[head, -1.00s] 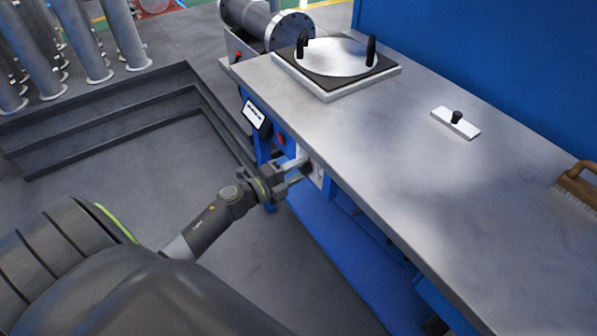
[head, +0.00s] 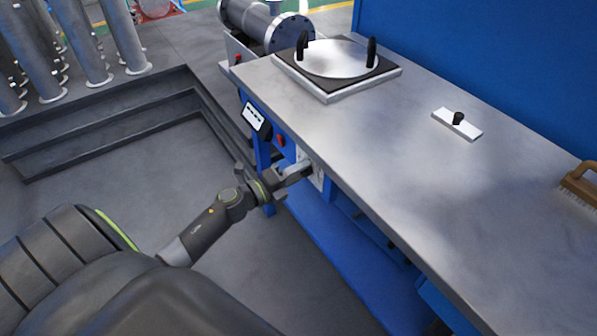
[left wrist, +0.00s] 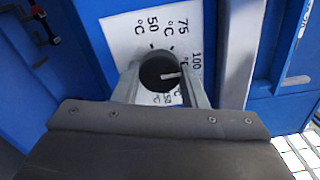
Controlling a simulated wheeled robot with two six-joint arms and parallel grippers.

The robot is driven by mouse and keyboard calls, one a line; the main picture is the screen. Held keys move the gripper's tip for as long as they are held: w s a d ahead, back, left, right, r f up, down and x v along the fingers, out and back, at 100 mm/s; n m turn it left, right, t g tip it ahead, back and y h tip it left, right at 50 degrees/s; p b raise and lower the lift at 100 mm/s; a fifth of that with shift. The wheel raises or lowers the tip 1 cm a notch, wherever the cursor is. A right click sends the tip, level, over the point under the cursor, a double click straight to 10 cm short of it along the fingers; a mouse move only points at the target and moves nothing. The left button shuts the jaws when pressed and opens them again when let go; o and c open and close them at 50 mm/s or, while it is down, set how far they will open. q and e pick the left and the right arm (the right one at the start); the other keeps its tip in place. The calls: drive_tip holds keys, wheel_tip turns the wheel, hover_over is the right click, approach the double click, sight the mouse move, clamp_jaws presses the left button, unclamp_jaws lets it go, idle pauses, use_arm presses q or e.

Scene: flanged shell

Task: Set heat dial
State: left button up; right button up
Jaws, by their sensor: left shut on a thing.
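The heat dial is a black round knob (left wrist: 156,68) with a white pointer line, on a white scale plate (left wrist: 124,34) on the bench's blue front. In the left wrist view the plate reads 50, 75 and 100 °C, with a further label partly hidden below the knob. The pointer line lies toward the right of the picture, near the 100 °C side. My left gripper (left wrist: 160,82) is shut on the knob, one finger on each side. My right gripper is not in view.
The grey bench top (head: 400,200) overhangs the dial. A plate with two black handles (head: 337,58), a small white block (head: 457,124) and a brush (head: 580,185) lie on top.

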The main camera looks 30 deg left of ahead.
use_arm(q)
drive_tip(key=o, duration=0.7)
drive_tip(key=shift+f, duration=0.1)
drive_tip(key=shift+o, duration=1.3)
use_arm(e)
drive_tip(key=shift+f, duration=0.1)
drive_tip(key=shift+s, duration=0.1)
use_arm(q)
drive_tip(key=b+v, duration=0.2)
drive_tip(key=v, duration=1.5)
drive_tip(key=shift+s, duration=0.25)
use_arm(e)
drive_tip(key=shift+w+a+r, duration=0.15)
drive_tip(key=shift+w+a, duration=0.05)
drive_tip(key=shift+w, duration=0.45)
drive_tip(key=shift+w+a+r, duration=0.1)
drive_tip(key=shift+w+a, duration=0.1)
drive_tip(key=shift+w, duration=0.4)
use_arm(q)
drive_tip(key=shift+a, duration=0.1)
